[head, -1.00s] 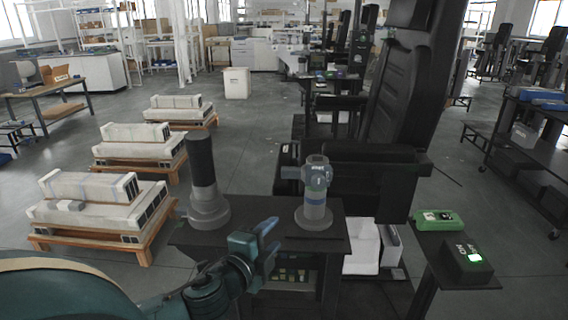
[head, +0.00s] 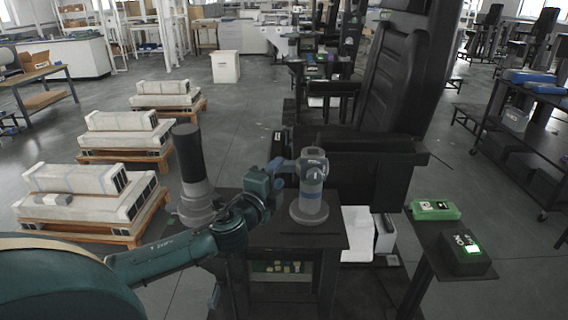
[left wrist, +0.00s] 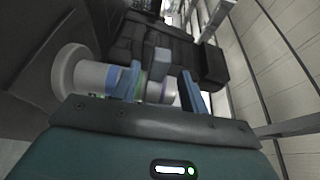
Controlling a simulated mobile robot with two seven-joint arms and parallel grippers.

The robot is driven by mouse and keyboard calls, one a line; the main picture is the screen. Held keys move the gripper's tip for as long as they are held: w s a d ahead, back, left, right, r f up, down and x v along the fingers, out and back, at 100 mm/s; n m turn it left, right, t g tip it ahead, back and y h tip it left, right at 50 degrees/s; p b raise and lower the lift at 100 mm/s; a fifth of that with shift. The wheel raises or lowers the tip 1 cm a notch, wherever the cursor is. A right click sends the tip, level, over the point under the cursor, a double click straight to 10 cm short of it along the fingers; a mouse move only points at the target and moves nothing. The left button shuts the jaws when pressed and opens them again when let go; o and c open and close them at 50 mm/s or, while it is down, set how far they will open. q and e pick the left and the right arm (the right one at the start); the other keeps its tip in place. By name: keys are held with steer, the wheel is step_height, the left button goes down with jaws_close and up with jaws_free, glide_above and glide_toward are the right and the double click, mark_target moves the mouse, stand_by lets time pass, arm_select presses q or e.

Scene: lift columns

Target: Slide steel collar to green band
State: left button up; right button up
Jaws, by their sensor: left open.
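The lift column stands upright on a grey round base (head: 309,212) on the dark table. It has a blue-grey band (head: 311,189) at mid-height. The steel collar (head: 312,163) is around its upper part, with a grip block pointing left. My left gripper (head: 280,172) is open beside that block. In the left wrist view the column lies sideways, base at left, and the grey block (left wrist: 159,63) shows between the two blue fingers (left wrist: 160,86). A green band (left wrist: 144,82) shows beside the left finger, with a purplish band further right. Contact cannot be told. My right gripper is not in view.
A dark cylinder (head: 190,155) on a grey flanged base stands left of the column, close to my left arm. A black machine (head: 365,155) is behind.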

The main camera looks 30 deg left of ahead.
mark_target(282, 169)
arm_select(q)
steer(key=shift+w+a, duration=0.2)
steer(key=shift+w, duration=0.95)
steer(key=shift+w+a, duration=0.2)
steer(key=shift+w, duration=0.9)
jaws_close()
